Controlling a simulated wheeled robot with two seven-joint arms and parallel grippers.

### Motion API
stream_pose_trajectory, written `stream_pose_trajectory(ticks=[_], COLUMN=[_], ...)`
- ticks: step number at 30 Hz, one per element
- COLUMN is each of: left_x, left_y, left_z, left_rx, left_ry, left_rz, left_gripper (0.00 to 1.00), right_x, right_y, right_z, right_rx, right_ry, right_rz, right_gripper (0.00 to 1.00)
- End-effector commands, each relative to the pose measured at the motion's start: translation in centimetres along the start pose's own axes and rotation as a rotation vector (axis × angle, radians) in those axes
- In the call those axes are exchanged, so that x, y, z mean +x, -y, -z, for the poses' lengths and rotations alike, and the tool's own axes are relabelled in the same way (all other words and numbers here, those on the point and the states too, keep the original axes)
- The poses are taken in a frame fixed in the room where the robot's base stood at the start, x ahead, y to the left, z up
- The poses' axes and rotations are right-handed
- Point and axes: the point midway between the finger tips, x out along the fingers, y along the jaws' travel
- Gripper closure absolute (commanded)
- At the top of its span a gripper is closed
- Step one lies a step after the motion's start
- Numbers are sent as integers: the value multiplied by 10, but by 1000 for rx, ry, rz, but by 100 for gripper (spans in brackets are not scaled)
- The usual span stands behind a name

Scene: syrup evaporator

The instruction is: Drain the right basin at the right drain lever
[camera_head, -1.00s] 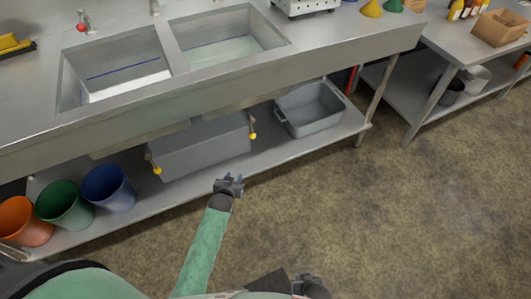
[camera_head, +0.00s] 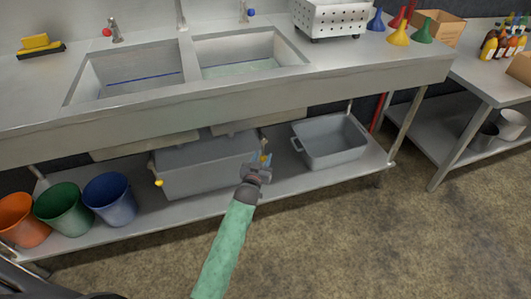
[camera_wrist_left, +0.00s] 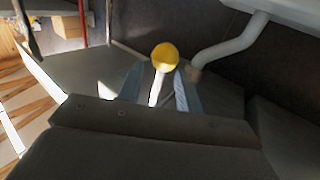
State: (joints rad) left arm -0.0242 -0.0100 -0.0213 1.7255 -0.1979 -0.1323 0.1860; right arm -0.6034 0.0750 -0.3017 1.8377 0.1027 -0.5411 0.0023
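My left gripper (camera_head: 264,164) is open, with one finger on each side of the lever and gaps showing. My right gripper is out of view.
The left drain lever's yellow knob (camera_head: 159,183) is further left. A grey box (camera_head: 205,165) and a grey tub (camera_head: 330,142) stand on the lower shelf (camera_head: 225,205). Blue (camera_head: 110,199), green and orange buckets are at left. A pale pipe (camera_wrist_left: 230,45) runs beside the lever.

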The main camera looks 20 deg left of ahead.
Motion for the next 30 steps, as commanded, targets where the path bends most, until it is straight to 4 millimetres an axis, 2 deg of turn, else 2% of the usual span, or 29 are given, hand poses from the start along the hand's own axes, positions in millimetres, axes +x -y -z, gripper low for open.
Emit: stream_pose_trajectory(ticks=[3,9,21,27,30], left_x=[17,34,39,39,39], left_y=[0,0,0,0,0], left_z=[0,0,0,0,-1], left_rx=[0,0,0,0,0], left_ry=[-1,0,1,1,2], left_rz=[0,0,0,0,0], left_gripper=[64,64,64,100,100], right_x=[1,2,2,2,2], right_y=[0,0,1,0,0], right_z=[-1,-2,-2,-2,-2], right_rx=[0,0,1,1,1], right_ry=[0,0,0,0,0], right_rz=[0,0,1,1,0], right_gripper=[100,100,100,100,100])
